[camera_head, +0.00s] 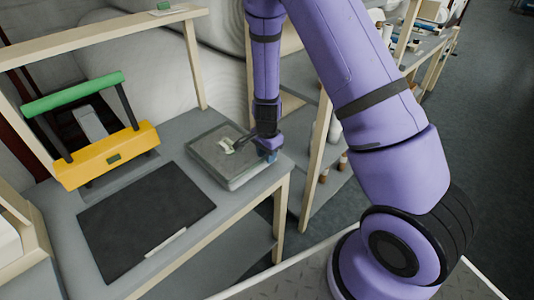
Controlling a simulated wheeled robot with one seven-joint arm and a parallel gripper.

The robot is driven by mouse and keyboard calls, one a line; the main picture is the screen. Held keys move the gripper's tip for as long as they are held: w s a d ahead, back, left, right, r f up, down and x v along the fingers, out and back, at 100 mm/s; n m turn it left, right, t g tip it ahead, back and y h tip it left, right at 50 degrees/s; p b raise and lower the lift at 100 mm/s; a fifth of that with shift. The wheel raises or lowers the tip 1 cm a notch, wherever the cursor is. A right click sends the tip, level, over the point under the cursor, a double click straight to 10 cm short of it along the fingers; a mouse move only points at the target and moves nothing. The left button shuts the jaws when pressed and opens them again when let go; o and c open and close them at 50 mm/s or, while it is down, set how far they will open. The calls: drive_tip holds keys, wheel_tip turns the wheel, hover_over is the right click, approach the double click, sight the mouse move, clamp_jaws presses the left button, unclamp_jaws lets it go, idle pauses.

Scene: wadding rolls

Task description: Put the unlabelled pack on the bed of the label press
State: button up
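The label press (107,155) stands at the back left of the bench, with a yellow body and a green handle bar held up on two dark arms. Part of a grey base shows under its front; I cannot make out the bed clearly. A small pale pack-like item (227,145) lies on a grey slab (222,178) to the right of the press; I cannot tell whether it has a label. My gripper (248,147) points down at the slab's right side, beside the pale item. Its fingers are small and partly hidden. A blue patch shows beside it.
A black mat (140,220) with a pale strip at its front edge covers the bench in front of the press. Wooden posts and a rail frame the bench (195,238). Large white rolls (150,70) fill the back. Shelves with goods stand at the right.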

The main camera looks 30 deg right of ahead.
drive_tip(key=shift+r, duration=0.15)
drive_tip(key=s+r+n+t+y, duration=0.1)
drive_tip(key=s+r+n, duration=0.3)
drive_tip(key=r, duration=1.1)
drive_tip(key=s+r+n+t+y, duration=0.1)
drive_tip(key=s+r+n, duration=0.3)
drive_tip(key=r, duration=1.2)
drive_tip(key=s+r+n+t, duration=0.1)
drive_tip(key=s+r+n, duration=0.1)
drive_tip(key=s, duration=0.4)
drive_tip(key=s+r+n+t+h, duration=0.1)
drive_tip(key=s+r+n, duration=0.1)
drive_tip(key=s+r, duration=0.2)
drive_tip(key=s+r+n+t+h, duration=0.1)
drive_tip(key=s+r, duration=0.3)
drive_tip(key=s, duration=0.4)
drive_tip(key=shift+s+d+n, duration=0.25)
drive_tip(key=shift+d+n, duration=0.1)
drive_tip(key=shift+n, duration=0.35)
drive_tip(key=shift+c, duration=0.2)
